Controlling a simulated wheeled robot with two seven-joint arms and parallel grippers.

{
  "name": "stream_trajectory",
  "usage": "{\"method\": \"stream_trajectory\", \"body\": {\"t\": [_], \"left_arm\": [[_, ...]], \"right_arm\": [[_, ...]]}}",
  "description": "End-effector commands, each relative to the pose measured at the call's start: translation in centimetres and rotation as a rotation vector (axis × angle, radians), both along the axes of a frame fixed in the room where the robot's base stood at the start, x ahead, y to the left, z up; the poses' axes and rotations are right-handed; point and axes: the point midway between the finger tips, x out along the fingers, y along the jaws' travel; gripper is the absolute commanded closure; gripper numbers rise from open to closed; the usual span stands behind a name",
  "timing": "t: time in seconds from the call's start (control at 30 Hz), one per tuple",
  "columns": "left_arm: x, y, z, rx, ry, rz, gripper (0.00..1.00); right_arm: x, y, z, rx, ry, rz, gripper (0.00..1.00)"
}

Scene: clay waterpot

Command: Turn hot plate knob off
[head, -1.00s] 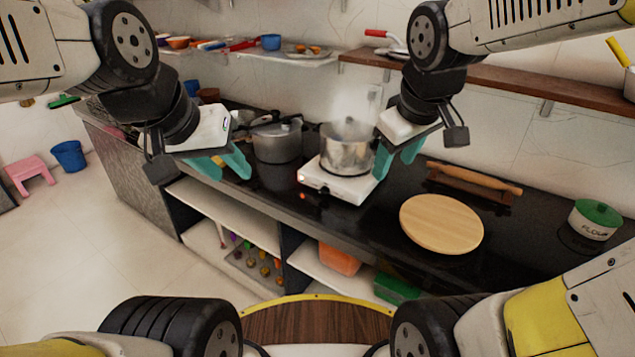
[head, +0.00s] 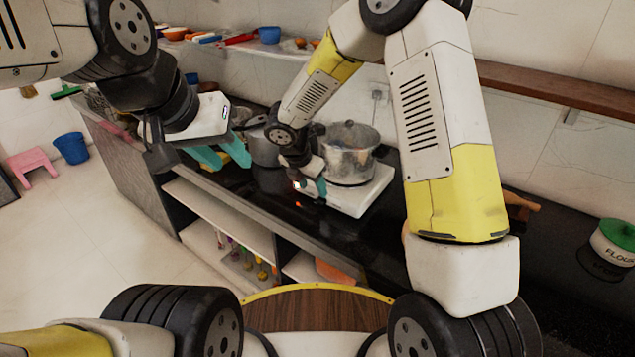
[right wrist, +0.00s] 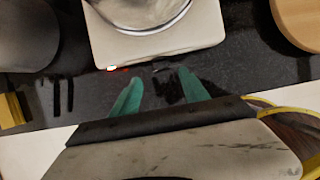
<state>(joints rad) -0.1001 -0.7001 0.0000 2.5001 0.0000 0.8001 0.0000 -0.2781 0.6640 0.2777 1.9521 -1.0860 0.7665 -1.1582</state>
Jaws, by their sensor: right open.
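The white hot plate (head: 367,196) stands on the black counter with a metal pot (head: 350,158) on top. In the right wrist view, the hot plate (right wrist: 195,38) lies just ahead of my right fingers. A red light glows at its front edge. A small dark shape at the front edge, between my fingertips, may be the knob; I cannot tell clearly. My right gripper (right wrist: 158,76) is open and empty, its teal fingers apart in front of the hot plate. In the head view, my right gripper (head: 316,187) is at the hot plate's front-left corner. My left gripper (head: 226,158) hangs left of it, apparently empty.
A grey cooker (head: 262,148) stands left of the hot plate. A round wooden board (right wrist: 297,22) lies to its right in the right wrist view. A flour tin (head: 615,243) is at the far right. Open shelves are below the counter.

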Motion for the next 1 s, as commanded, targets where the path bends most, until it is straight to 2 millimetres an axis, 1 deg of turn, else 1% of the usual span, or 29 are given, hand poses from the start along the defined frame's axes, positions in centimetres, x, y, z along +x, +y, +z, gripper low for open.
{"method": "stream_trajectory", "body": {"t": [0.03,0.2,0.3,0.4,0.53,0.77,0.8,0.87,1.0], "left_arm": [[0.0,0.0,0.0,0.000,0.000,0.000,0.64],[0.0,0.0,0.0,0.000,0.000,0.000,0.64],[0.0,0.0,0.0,0.000,0.000,0.000,0.64],[0.0,0.0,0.0,0.000,0.000,0.000,0.64],[0.0,0.0,0.0,0.000,0.000,0.000,0.64],[0.0,0.0,0.0,0.000,0.000,0.000,0.64],[0.0,0.0,0.0,0.000,0.000,0.000,0.64],[0.0,0.0,0.0,0.000,0.000,0.000,0.64],[0.0,0.0,0.0,0.000,0.000,0.000,0.64]], "right_arm": [[0.2,-0.3,-0.8,-0.002,0.002,-0.001,0.47],[1.0,-0.9,-3.5,-0.001,0.004,-0.003,0.47],[1.5,-1.3,-4.7,-0.001,0.003,-0.005,0.47],[1.8,-1.5,-5.5,0.000,0.001,-0.004,0.47],[2.0,-1.6,-6.1,0.001,0.000,-0.005,0.47],[2.0,-1.6,-6.1,0.002,0.000,-0.006,0.47],[2.0,-1.6,-6.1,0.002,0.000,-0.006,0.55],[2.0,-1.6,-6.1,0.002,0.000,-0.006,0.67],[2.0,-1.6,-6.1,0.002,0.000,-0.006,0.94]]}}
